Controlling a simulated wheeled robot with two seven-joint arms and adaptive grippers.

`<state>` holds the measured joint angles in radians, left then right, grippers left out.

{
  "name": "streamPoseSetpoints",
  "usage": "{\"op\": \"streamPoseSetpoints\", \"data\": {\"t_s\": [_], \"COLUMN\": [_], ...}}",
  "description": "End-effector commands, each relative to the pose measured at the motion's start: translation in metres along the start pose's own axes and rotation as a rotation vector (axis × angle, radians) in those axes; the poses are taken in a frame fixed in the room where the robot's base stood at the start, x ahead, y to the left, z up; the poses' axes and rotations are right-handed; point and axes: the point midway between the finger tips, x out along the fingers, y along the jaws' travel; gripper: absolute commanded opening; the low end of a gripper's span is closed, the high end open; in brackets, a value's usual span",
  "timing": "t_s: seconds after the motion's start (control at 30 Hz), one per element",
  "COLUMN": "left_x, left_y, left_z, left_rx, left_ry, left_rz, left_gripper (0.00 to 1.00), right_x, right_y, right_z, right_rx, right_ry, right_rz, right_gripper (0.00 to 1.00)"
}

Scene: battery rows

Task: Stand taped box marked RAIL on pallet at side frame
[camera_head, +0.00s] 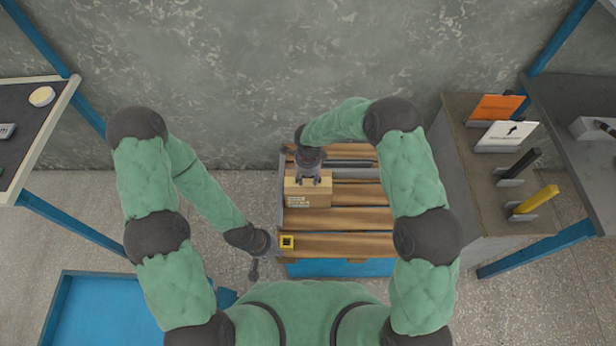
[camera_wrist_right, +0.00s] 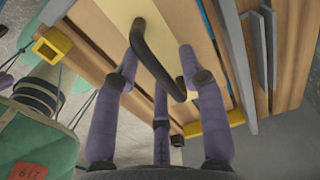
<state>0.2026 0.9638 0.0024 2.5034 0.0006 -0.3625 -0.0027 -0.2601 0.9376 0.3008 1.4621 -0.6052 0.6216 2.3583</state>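The tan box (camera_head: 308,197) sits on the wooden-slatted pallet (camera_head: 350,219), near its left edge; a printed label on its front is too small to read. A grey side frame (camera_head: 281,190) runs along the pallet's left edge. My left gripper (camera_head: 254,272) hangs left of the pallet's front corner, its fingers unclear.
A yellow square piece (camera_head: 287,242) is at the pallet's front left corner. Grey bars (camera_head: 350,163) lie at the back. A blue tray (camera_head: 90,310) lies on the floor at left.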

Motion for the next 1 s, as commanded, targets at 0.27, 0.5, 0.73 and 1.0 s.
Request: {"op": "streamPoseSetpoints", "data": {"t_s": [0.27,0.5,0.73,1.0], "left_x": [-0.002,-0.013,-0.027,-0.036], "left_y": [0.001,0.005,0.01,0.013], "left_z": [0.0,0.0,0.001,0.001], "left_rx": [0.0,0.0,0.0,0.0], "left_ry": [0.0,0.0,0.0,0.0], "left_rz": [0.0,0.0,0.0,0.0], "left_gripper": [0.0,0.0,0.0,0.0], "right_x": [-0.001,-0.034,-0.081,-0.116], "right_y": [0.0,-0.001,-0.001,0.0], "right_z": [0.0,0.0,0.0,0.0], "right_rx": [0.0,0.0,0.0,0.0], "right_ry": [0.0,0.0,-0.001,0.0], "right_rz": [0.0,-0.002,-0.003,0.0], "right_gripper": [0.42,0.42,0.42,0.42]}}
